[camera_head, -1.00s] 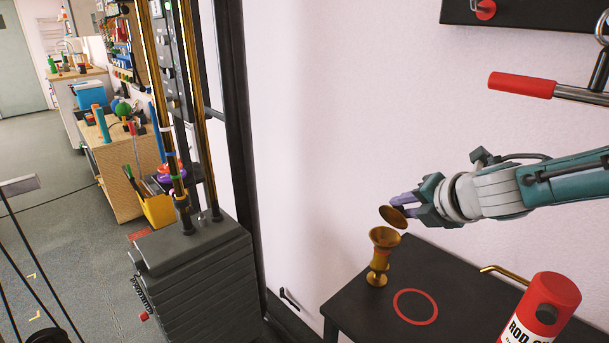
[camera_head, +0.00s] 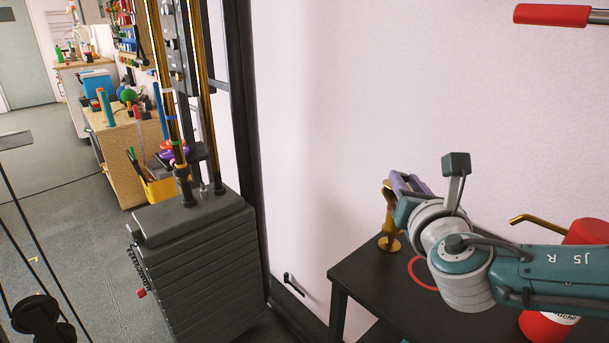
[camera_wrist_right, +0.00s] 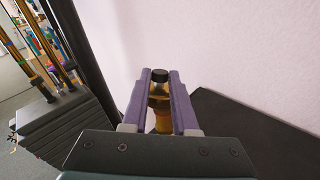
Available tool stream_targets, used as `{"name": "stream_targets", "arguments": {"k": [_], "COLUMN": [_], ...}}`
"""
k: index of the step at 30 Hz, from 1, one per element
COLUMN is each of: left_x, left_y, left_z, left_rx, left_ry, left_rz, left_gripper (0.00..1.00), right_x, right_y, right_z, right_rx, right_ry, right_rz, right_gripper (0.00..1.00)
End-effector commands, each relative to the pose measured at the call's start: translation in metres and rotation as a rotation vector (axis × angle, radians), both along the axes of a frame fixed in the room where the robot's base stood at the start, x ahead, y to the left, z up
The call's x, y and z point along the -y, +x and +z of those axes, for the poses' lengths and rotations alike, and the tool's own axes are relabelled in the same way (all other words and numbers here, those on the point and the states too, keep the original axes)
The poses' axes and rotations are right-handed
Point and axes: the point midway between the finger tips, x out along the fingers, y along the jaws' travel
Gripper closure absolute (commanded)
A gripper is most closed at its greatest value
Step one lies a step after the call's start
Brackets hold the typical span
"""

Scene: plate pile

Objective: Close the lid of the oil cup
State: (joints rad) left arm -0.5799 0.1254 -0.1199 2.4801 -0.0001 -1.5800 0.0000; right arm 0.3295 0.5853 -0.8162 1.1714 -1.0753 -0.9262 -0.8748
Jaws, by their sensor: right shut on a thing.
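The brass oil cup (camera_head: 391,228) stands upright at the left end of the black table, its upper part largely hidden by my right gripper. My right gripper (camera_head: 397,183) is right at the top of the cup. A bit of the brass lid (camera_head: 387,186) shows beside its purple fingers. In the right wrist view, the fingers (camera_wrist_right: 160,95) flank an amber and brass piece with a dark round end. The gripper is shut on the lid; whether the lid touches the cup's rim I cannot tell. My left gripper is out of view.
The black table (camera_head: 370,275) has a red ring (camera_head: 422,279) beside the cup. A red can (camera_head: 590,234) and a brass rod (camera_head: 535,221) are to the right. A grey weight stack (camera_head: 195,265) stands on the left, and a white wall is behind.

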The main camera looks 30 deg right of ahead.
Motion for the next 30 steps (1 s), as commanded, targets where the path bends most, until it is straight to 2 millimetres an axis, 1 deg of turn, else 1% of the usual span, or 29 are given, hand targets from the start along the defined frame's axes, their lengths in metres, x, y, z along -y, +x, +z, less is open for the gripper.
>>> {"name": "stream_targets", "arguments": {"k": [1,6,12,18,30], "left_x": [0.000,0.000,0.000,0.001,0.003], "left_y": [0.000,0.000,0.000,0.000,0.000], "left_z": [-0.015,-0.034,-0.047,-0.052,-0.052], "left_rx": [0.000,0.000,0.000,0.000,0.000], "left_ry": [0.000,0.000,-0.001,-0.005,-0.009], "left_rz": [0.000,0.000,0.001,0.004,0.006], "left_gripper": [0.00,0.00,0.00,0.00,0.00], "right_x": [-0.001,-0.004,-0.005,-0.006,-0.006], "right_y": [-0.001,-0.002,-0.002,-0.003,-0.003], "right_z": [-0.013,-0.018,-0.020,-0.020,-0.020], "right_rx": [0.002,0.032,0.053,0.064,0.065], "right_ry": [-0.029,-0.134,-0.216,-0.254,-0.261], "right_rz": [0.001,0.001,0.001,0.001,0.002], "right_gripper": [1.00,1.00,1.00,1.00,1.00]}}
